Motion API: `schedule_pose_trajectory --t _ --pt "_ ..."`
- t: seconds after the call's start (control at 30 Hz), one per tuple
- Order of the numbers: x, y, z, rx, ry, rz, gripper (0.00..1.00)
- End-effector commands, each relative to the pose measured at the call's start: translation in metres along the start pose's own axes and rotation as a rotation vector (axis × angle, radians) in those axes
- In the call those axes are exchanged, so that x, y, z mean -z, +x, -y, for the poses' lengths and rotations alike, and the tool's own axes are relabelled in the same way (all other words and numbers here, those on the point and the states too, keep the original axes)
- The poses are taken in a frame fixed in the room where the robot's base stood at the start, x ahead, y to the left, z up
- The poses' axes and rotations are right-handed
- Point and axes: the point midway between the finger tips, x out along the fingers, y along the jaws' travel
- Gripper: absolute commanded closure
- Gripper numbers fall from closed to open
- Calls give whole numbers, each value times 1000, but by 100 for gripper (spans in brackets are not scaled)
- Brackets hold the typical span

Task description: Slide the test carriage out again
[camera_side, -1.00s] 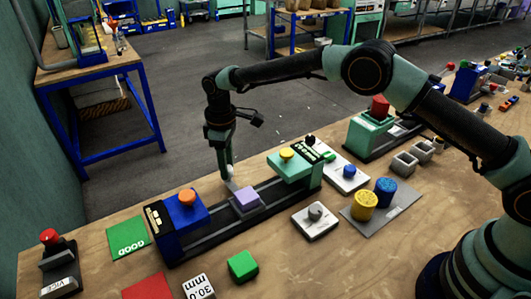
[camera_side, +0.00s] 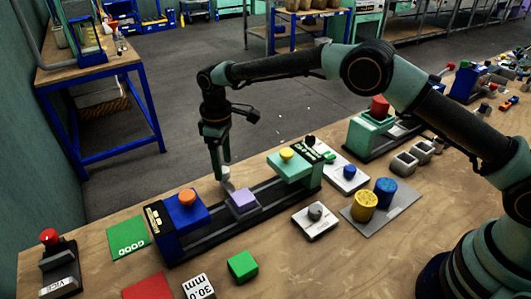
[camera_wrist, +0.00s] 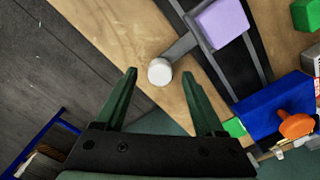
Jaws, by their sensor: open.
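The test carriage carries a lilac block (camera_side: 243,199) on a dark rail between a blue end block (camera_side: 184,215) and a green press head (camera_side: 290,164). In the wrist view the lilac block (camera_wrist: 220,22) joins a grey arm (camera_wrist: 181,46) that ends in a round white knob (camera_wrist: 159,72). The knob also shows in the side view (camera_side: 226,173). My gripper (camera_side: 218,177) is at the knob, on the rail's far side. In the wrist view my open gripper (camera_wrist: 159,77) has a fingertip on either side of the knob, with gaps; its exact height there is unclear.
The blue end block bears an orange button (camera_side: 187,196). A green mat (camera_side: 128,237) and green cube (camera_side: 242,266) lie nearby. Yellow (camera_side: 363,205) and blue (camera_side: 386,190) cylinders stand on a grey plate. The table's far edge is close behind the knob.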

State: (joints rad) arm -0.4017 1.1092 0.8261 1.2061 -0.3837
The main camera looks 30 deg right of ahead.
Motion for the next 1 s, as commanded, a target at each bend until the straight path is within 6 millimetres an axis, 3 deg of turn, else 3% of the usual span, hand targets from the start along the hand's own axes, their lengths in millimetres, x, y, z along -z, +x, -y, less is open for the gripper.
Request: schedule_pose_trajectory --t 0.3,0.5,0.7,1.0 --pt "1 -64 0 -2 0 -6 29" --pt "1 -95 0 -2 0 -4 29" --pt "0 -109 0 -1 0 -3 29" --pt "0 -110 0 -1 0 -2 29"
